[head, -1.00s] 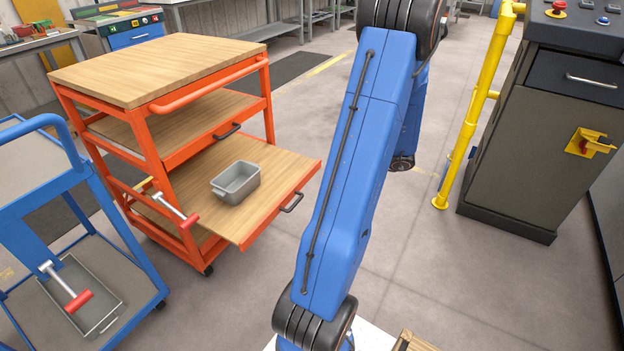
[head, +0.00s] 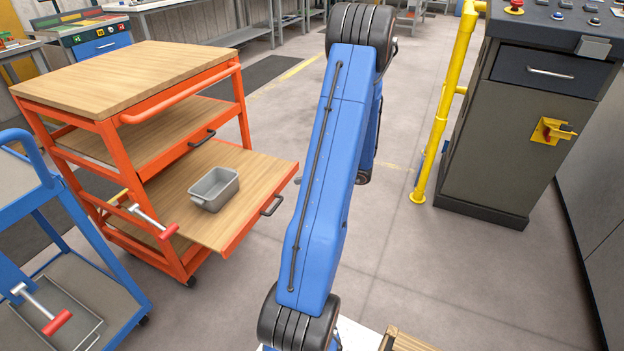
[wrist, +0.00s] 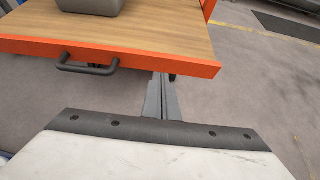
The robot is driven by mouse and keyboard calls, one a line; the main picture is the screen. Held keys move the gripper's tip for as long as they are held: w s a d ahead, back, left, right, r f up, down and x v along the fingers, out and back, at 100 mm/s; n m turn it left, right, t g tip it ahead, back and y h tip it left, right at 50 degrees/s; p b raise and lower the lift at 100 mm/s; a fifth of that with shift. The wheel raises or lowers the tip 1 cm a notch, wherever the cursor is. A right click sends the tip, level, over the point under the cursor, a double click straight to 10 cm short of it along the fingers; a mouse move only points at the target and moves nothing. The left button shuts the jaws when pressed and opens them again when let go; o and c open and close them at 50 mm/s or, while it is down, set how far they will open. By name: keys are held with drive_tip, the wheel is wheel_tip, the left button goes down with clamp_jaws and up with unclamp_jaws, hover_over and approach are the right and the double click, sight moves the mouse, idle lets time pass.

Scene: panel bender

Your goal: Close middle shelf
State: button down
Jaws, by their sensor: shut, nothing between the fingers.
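The orange cart's middle shelf (head: 235,222) is pulled out toward me, with a wooden top, an orange front edge and a black handle (head: 271,206). A grey bin (head: 214,188) stands on it. In the wrist view the shelf (wrist: 160,38) shows with its handle (wrist: 88,64) to the left. My gripper (wrist: 161,80) is shut and empty, at the shelf's front edge to the right of the handle. Whether it touches the edge I cannot tell. In the head view, most of my gripper is hidden behind my blue arm; a grey tip shows near the shelf's right corner.
The cart's upper shelf (head: 180,118) is in, under the wooden top (head: 125,75). A blue cart (head: 125,300) stands at the left, with a red-handled tool (head: 45,312). A yellow rail (head: 440,110) and a dark console (head: 500,150) stand at the right. Floor between is clear.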

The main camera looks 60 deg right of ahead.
drive_tip(key=shift+w+a, duration=0.15)
drive_tip(key=shift+w, duration=1.8)
drive_tip(key=w, duration=0.8)
drive_tip(key=w+a, duration=0.1)
drive_tip(key=w, duration=0.8)
drive_tip(key=w+a, duration=0.1)
drive_tip(key=w, duration=0.7)
drive_tip(key=shift+w, duration=0.2)
drive_tip(key=shift+w+r, duration=0.15)
drive_tip(key=shift+w, duration=0.75)
